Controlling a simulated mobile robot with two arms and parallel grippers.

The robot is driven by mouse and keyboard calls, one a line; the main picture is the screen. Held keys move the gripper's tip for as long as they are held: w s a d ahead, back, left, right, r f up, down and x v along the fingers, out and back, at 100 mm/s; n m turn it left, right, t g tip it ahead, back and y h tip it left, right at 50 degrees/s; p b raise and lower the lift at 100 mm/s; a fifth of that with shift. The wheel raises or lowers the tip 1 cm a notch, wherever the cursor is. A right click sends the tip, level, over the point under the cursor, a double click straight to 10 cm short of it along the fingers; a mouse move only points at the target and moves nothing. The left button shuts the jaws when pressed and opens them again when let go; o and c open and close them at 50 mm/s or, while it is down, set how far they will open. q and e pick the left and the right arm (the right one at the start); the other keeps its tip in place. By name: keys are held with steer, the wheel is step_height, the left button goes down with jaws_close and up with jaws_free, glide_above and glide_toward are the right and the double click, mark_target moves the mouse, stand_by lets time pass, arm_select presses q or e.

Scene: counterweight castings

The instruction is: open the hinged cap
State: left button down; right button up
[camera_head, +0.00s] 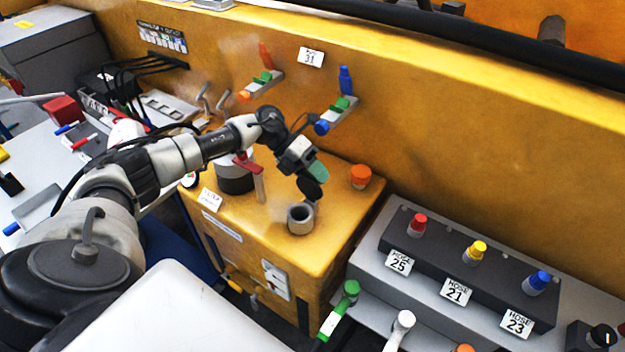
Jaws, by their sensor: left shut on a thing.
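A grey round filler neck (300,219) stands on top of the yellow box, and its dark mouth shows. A dark round cap (311,190) is up and tilted at the back right of the neck, clear of the mouth. My left gripper (313,176) reaches in from the left above the neck and is shut on the cap. The fingertips partly hide the cap, and its hinge is hard to make out. My right gripper is not in view.
The yellow box (335,225) also carries an orange knob (361,176) and a grey cylinder with a red lever (247,163). A grey hose block (470,262) with red, yellow and blue fittings stands at the right. A yellow wall rises behind.

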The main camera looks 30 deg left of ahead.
arm_select(q)
steer(key=shift+w+f+n+g+b, duration=0.2)
steer(key=shift+w+n+g+b, duration=0.2)
steer(key=shift+w+g, duration=0.1)
stand_by(0.3)
steer(key=c, duration=0.9)
jaws_free()
steer(key=b+v, duration=0.4)
steer(key=v, duration=0.6)
steer(key=shift+a+r, duration=0.25)
steer(key=shift+a, duration=0.05)
